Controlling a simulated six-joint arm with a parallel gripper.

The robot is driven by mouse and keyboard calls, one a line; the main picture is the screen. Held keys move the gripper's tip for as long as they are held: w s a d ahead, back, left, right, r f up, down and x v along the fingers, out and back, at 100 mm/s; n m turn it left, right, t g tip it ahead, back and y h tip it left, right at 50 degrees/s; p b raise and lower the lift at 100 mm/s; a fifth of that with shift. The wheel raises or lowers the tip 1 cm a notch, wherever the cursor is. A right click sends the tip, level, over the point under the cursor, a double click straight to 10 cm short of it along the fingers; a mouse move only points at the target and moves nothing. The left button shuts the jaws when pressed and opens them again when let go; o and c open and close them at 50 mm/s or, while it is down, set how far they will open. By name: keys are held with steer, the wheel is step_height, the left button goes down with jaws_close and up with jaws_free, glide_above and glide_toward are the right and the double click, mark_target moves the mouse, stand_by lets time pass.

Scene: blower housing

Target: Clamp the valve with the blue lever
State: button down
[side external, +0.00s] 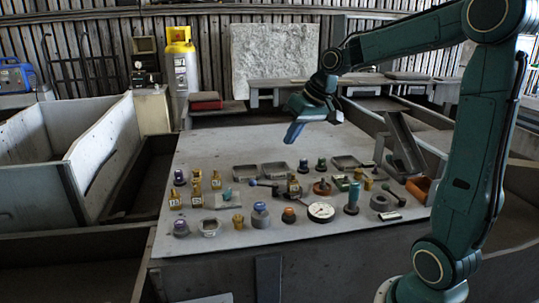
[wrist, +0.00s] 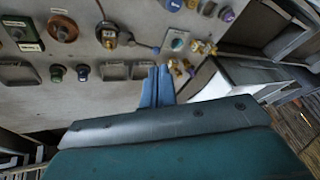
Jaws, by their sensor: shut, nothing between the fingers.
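A brass valve (side external: 293,187) stands near the middle of the grey table, among many small parts. A thin lever (side external: 266,184) reaches left from it to a dark bluish knob. The wrist view shows the brass valve (wrist: 108,37) at upper left, its lever (wrist: 138,44) pointing right to a small blue end. My gripper (side external: 292,138) is in the air above the back part of the table, well apart from the valve. Its blue fingers (wrist: 158,69) lie together in the wrist view, with nothing between them.
Shallow grey trays (side external: 274,170) lie behind the valve. A white dial gauge (side external: 320,212), a blue-topped part (side external: 260,215) and a teal cylinder (side external: 351,198) stand in front. Walled bins (side external: 95,140) flank the table (side external: 215,140). The table's back half is mostly clear.

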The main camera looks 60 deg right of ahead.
steer(key=s+a+r+n, duration=0.1)
steer(key=s+a, duration=0.4)
steer(key=a, duration=0.2)
steer(key=shift+s+r+h, duration=0.25)
steer(key=shift+s+h, duration=0.05)
steer(key=shift+s, duration=0.1)
steer(key=shift+a, duration=0.15)
steer(key=s+a+f+n, duration=0.1)
steer(key=s+a, duration=0.2)
steer(key=s, duration=0.4)
steer(key=s+a+f+n, duration=0.1)
steer(key=s+a, duration=0.2)
steer(key=s, duration=0.3)
steer(key=shift+s+a+f, duration=0.15)
steer(key=shift+s+f, duration=0.1)
steer(key=shift+s, duration=0.1)
